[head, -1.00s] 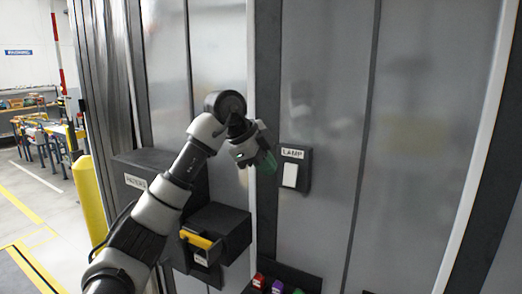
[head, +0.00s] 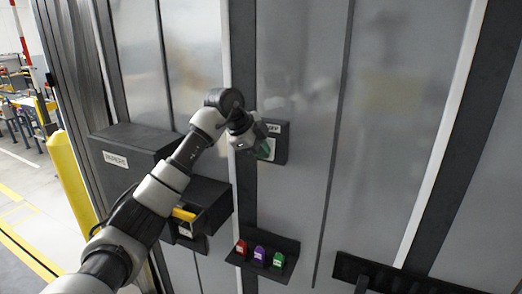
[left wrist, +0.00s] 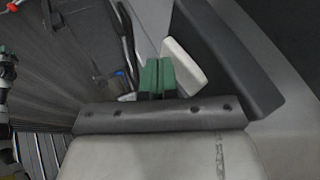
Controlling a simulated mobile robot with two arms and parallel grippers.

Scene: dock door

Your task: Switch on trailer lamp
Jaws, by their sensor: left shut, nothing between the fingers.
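The lamp switch is a dark plate (head: 281,143) with a white rocker (head: 270,149) on the grey door wall, its label partly covered by my gripper. My left gripper (head: 265,149) is in front of the switch's left part, its green fingertips together and empty. In the left wrist view the shut green fingers (left wrist: 157,77) are at the edge of the white rocker (left wrist: 183,65), beside the dark plate (left wrist: 230,55). They look very near or touching; I cannot tell which. My right gripper is not in view.
Below the switch a black shelf (head: 271,247) holds red, purple and green items. A dark box labelled as papers (head: 130,150) and a dark unit with a yellow handle (head: 184,214) are at left. A yellow post (head: 72,180) stands further left.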

